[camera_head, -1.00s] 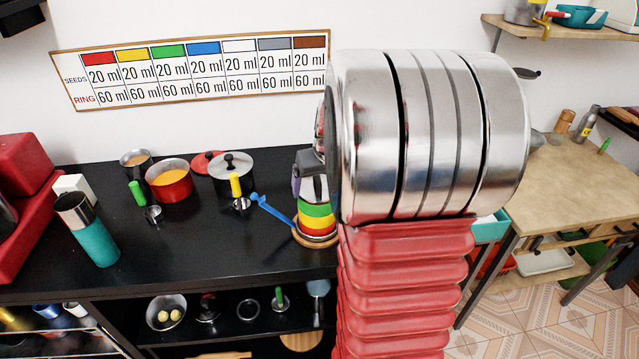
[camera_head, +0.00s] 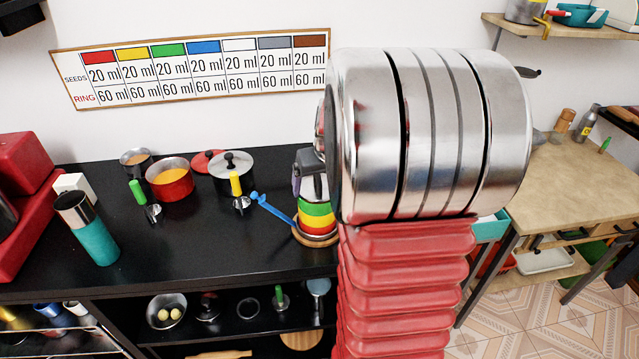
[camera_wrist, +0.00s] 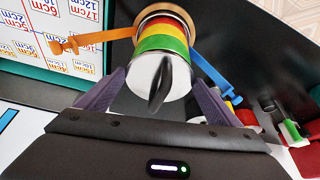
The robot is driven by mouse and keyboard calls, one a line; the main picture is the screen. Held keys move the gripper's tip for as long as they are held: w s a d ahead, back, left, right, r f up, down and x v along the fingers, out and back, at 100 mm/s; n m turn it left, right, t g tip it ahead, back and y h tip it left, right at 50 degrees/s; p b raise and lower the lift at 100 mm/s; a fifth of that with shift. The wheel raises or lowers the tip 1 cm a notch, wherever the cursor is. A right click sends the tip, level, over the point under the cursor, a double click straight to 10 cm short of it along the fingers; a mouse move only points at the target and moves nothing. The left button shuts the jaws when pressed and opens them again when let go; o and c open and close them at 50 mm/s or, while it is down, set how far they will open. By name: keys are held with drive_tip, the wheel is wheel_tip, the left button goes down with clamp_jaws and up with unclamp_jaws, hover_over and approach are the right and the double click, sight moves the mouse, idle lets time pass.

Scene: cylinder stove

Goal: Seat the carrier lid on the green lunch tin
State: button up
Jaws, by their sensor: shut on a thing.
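The green lunch tin (camera_head: 316,209) tops a stack with a yellow tin (camera_head: 317,220) and a red tin below it, on a round wooden base. The stack also shows in the wrist view, with the green tin (camera_wrist: 162,43) nearest the lid. The pale carrier lid (camera_wrist: 147,74), with a dark handle, lies over the green tin's end. I cannot tell whether it is fully seated or slightly apart. My gripper (camera_wrist: 160,80) has its purple fingers on either side of the lid, shut on it. In the head view my gripper (camera_head: 304,182) is partly hidden behind my arm.
A blue-handled tool (camera_head: 272,208) lies left of the stack, and an orange-handled one (camera_wrist: 78,42) shows in the wrist view. Pots, including a red pot (camera_head: 170,180), and a teal flask (camera_head: 97,240) stand further left. The black counter's front middle is clear.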

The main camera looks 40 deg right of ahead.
drive_tip(key=shift+f, duration=0.55)
idle(0.4)
drive_tip(key=o, duration=0.8)
drive_tip(key=v, duration=1.1)
drive_tip(key=shift+s, duration=0.1)
idle(0.6)
idle(0.9)
